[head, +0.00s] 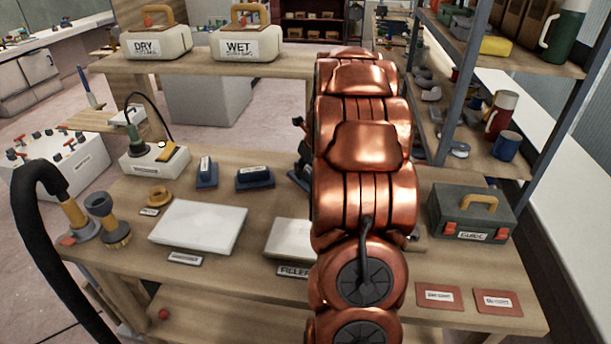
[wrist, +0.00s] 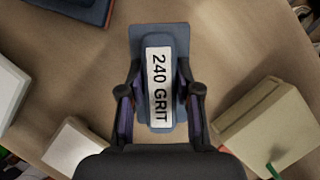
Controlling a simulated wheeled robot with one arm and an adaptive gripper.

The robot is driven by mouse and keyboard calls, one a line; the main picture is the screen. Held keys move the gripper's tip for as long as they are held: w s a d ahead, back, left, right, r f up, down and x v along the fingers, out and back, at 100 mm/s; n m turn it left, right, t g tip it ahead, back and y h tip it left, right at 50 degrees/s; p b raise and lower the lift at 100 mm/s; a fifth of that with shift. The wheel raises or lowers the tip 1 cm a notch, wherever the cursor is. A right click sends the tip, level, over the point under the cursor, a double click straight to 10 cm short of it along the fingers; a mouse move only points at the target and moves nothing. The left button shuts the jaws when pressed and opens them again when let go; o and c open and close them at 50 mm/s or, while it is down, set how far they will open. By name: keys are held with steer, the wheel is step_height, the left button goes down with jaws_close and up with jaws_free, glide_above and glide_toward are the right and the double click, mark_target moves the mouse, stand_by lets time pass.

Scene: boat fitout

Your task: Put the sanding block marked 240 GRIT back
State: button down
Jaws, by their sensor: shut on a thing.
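The sanding block marked 240 GRIT (wrist: 159,55) is dark blue with a white label on top, in the middle of the wrist view. My gripper (wrist: 160,105) is shut on it, one finger on each long side. A flat blue pad (wrist: 160,32) shows under and beyond the block; I cannot tell whether the block touches it. In the head view my copper arm hides the block and most of my gripper (head: 302,150). Two similar blue blocks stand on the bench to the left, one small (head: 205,168) and one longer (head: 254,175).
On the wooden bench (head: 200,265) are a white slab (head: 198,226), a block by the FILLER label (head: 288,238), a grey toolbox (head: 470,212) and red sanding sheets (head: 438,298). In the wrist view a beige box (wrist: 265,128) lies close on the right.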

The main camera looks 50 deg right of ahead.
steer(key=shift+f+p, duration=0.3)
steer(key=shift+f, duration=1)
steer(key=c, duration=0.8)
jaws_free()
steer(key=shift+f, duration=0.15)
steer(key=b+v, duration=0.2)
steer(key=v, duration=1)
steer(key=shift+w, duration=0.1)
